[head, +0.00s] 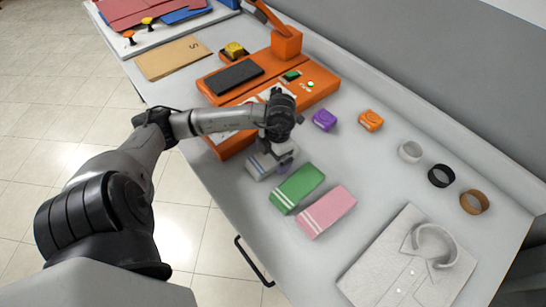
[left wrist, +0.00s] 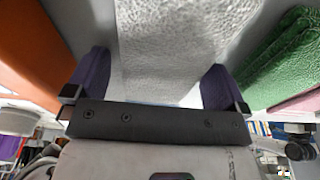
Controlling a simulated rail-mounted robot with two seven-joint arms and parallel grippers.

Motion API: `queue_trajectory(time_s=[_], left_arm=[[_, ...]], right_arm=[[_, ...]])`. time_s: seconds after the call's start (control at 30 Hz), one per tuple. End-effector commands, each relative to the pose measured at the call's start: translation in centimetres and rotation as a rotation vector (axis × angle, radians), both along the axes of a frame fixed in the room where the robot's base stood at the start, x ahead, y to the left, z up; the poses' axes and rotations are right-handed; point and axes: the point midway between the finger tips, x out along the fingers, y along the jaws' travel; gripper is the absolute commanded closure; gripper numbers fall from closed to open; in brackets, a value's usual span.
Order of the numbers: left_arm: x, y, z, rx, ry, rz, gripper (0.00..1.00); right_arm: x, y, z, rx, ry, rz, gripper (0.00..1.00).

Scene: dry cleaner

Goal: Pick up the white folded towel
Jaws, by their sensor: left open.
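The white folded towel (head: 257,169) lies on the counter beside the green folded towel (head: 298,188), partly hidden under my left gripper (head: 277,162). In the left wrist view the white towel (left wrist: 180,45) fills the space between two purple fingers of my left gripper (left wrist: 153,82). The fingers stand apart, one on each side of the towel. I cannot tell whether they touch it. My right gripper is in neither view.
The green towel also shows close to one finger in the left wrist view (left wrist: 280,60). A pink folded towel (head: 327,212) lies beyond it. An orange machine (head: 268,80) stands close on the other side. A folded shirt (head: 405,265) and several rolls lie farther right.

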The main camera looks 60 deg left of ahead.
Motion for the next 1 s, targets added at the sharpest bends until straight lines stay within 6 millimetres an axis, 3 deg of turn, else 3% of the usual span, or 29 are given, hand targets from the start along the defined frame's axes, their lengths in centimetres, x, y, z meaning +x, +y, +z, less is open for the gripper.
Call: queue_trajectory(time_s=[0.07,0.6,1.0], left_arm=[[0.0,0.0,0.0,0.0,0.0,0.0,0.02],[0.0,0.0,0.0,0.0,0.0,0.0,0.52],[0.1,0.0,1.1,0.001,-0.003,0.0,0.52]], right_arm=[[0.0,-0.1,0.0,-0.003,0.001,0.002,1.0],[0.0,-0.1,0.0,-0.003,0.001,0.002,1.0],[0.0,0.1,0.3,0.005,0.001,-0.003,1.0]])
